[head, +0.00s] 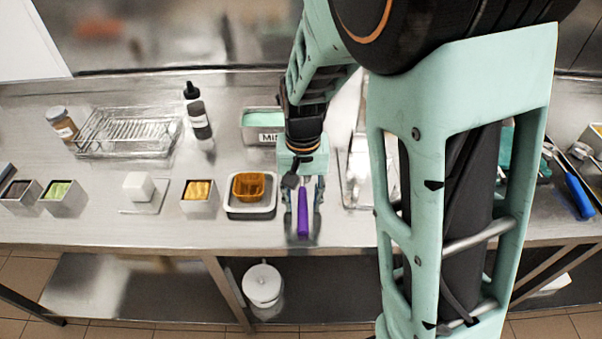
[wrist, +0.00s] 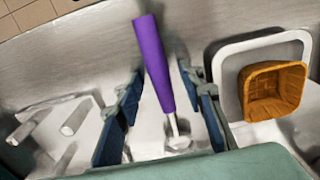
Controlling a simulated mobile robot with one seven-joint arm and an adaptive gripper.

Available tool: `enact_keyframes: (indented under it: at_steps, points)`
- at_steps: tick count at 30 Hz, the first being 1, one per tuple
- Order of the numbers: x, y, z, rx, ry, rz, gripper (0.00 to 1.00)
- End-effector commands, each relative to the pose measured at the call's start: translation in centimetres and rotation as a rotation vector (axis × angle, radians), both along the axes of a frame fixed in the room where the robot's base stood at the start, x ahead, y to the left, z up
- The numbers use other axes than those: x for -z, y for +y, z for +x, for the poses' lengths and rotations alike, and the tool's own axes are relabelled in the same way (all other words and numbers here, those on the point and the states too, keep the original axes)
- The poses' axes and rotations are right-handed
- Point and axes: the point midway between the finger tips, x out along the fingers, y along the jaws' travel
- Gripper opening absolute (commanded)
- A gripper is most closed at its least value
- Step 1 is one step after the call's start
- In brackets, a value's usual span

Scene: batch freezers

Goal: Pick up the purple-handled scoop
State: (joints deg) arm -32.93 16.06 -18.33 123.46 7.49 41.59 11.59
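The purple-handled scoop (head: 303,212) lies on the steel counter near its front edge, the handle pointing toward that edge. In the wrist view the purple handle (wrist: 153,62) runs between the fingers, with its metal end (wrist: 177,136) toward the palm. My gripper (head: 304,195) points down over the scoop. In the wrist view its blue-padded fingers (wrist: 160,98) are spread, with a gap visible on both sides of the handle. Whether the fingertips reach the counter cannot be told.
Left of the scoop, an orange square bowl (head: 249,186) sits on a white-rimmed tray (head: 232,207). Further left are a steel tub with yellow contents (head: 198,208) and a white block (head: 138,186). A mint tub (head: 262,118) stands behind. The counter's front edge (head: 330,245) is close.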

Motion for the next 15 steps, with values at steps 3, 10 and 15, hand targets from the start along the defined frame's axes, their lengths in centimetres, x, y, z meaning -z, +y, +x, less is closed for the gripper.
enact_keyframes:
  at_steps: [3, 10, 15]
  points:
    - [0.22, 0.00, 0.04, 0.001, -0.001, 0.001, 0.36]
    - [0.17, -0.01, 0.05, 0.001, -0.002, 0.001, 0.25]
    - [0.15, -0.01, 0.06, 0.001, -0.002, 0.001, 0.06]
